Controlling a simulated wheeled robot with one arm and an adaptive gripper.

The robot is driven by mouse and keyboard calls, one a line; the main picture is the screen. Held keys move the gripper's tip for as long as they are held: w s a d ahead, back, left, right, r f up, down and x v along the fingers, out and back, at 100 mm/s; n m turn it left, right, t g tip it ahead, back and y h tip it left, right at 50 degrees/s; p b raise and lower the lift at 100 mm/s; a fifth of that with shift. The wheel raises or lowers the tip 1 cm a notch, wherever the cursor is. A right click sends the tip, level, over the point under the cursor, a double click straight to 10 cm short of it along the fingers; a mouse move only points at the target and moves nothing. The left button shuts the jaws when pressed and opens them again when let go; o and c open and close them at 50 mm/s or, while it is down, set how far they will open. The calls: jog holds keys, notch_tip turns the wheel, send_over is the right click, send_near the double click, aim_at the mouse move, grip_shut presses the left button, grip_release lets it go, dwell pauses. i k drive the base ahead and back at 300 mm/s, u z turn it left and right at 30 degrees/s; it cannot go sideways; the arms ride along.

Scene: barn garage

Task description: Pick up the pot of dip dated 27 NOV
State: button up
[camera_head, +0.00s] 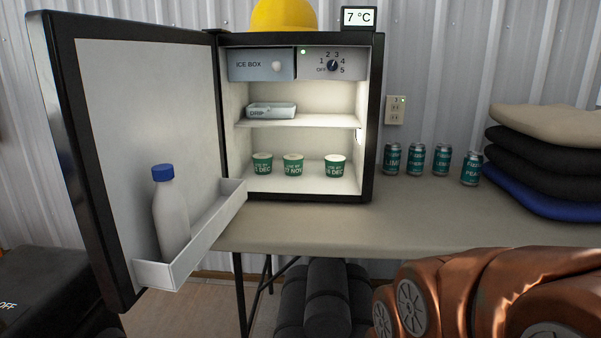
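Three green-and-white dip pots stand upright in a row on the fridge floor. The middle pot (293,165) has a label whose lower line ends in "7 NOV"; its first digit is hard to read. The left pot (262,164) and the right pot (335,166) have labels ending in "DEC", with their day numbers not clear. The pots stand apart from each other. The open fridge (377,120) stands on the table. My copper-coloured arm shows at the bottom right; my gripper is not in view.
The fridge door (135,130) is swung open to the left, its bin (200,245) holding a white bottle (171,215). A shelf (300,122) with a drip tray (272,111) is above the pots. Several cans (414,160) and folded cushions (545,160) are right. The table front (350,225) is clear.

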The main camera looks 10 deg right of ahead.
aim_at(293, 163)
jog(key=z, duration=0.05)
jog(key=k, duration=1.1)
jog(key=u, duration=0.6)
jog(key=i, duration=1.3)
jog(key=z, duration=0.55)
